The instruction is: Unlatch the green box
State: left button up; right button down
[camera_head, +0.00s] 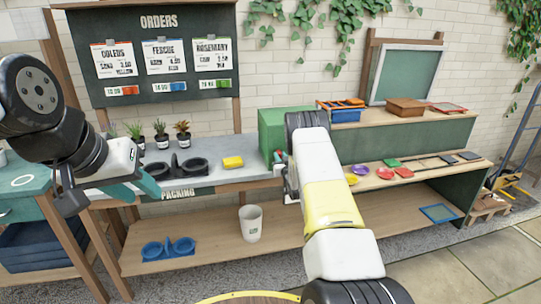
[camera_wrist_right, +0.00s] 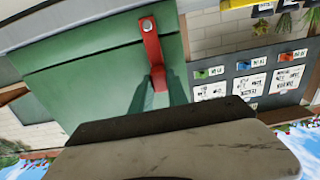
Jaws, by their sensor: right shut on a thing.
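The green box (camera_head: 271,126) stands at the right end of the grey bench, partly hidden behind my right arm. In the right wrist view the box (camera_wrist_right: 90,85) fills the upper left, with a red latch (camera_wrist_right: 151,42) on its face. My right gripper (camera_wrist_right: 160,88) has its teal fingers on both sides of the latch's free end and is shut on it. In the head view this gripper is mostly hidden by its own arm. My left gripper (camera_head: 148,184) is over the left part of the bench, away from the box; its finger gap is unclear.
Potted plants (camera_head: 161,135), a black double pot tray (camera_head: 178,166) and a yellow block (camera_head: 233,162) are on the bench. A white bucket (camera_head: 251,223) stands on the lower shelf. Coloured dishes (camera_head: 385,173) lie on the right shelf, beyond my right arm.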

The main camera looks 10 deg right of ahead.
jog(key=shift+d, duration=0.1)
dwell(0.5)
jog(key=d+f+m, duration=0.6)
jog(key=d+m, duration=0.1)
jog(key=m, duration=0.9)
jog(key=shift+d+f+m, duration=0.15)
jog(key=shift+f+m, duration=0.15)
jog(key=shift+f, duration=0.05)
jog(key=shift+w, duration=0.1)
jog(key=c, duration=1.3)
grip_release()
